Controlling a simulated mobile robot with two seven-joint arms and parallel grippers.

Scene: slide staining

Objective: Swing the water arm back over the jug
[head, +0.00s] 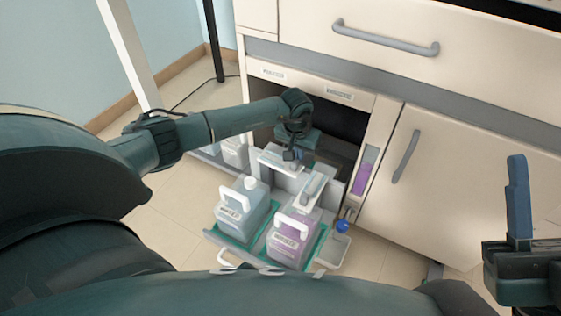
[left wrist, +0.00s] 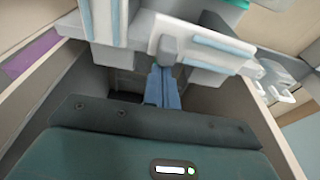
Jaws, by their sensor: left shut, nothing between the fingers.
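Two pale swing arms stand at the front of the open bay in the head view. The left one (head: 277,161) lies beside my left gripper (head: 293,155), and the right one (head: 312,188) reaches over the purple jug (head: 291,238). Labels are too small to read, so I cannot tell for certain which is the water arm. The jug with pale blue liquid (head: 240,212) stands left of the purple one. My left gripper is shut and empty; its blue fingers (left wrist: 161,88) are close to a grey knob (left wrist: 168,46) on a pale arm. Contact is unclear.
Both jugs stand on a green-lined pulled-out tray (head: 216,238). A small cup with a blue cap (head: 342,227) is at its right. Cabinet walls flank my left gripper. A closed door (head: 420,190) is to the right. My right gripper (head: 518,200) is partly visible at the right edge.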

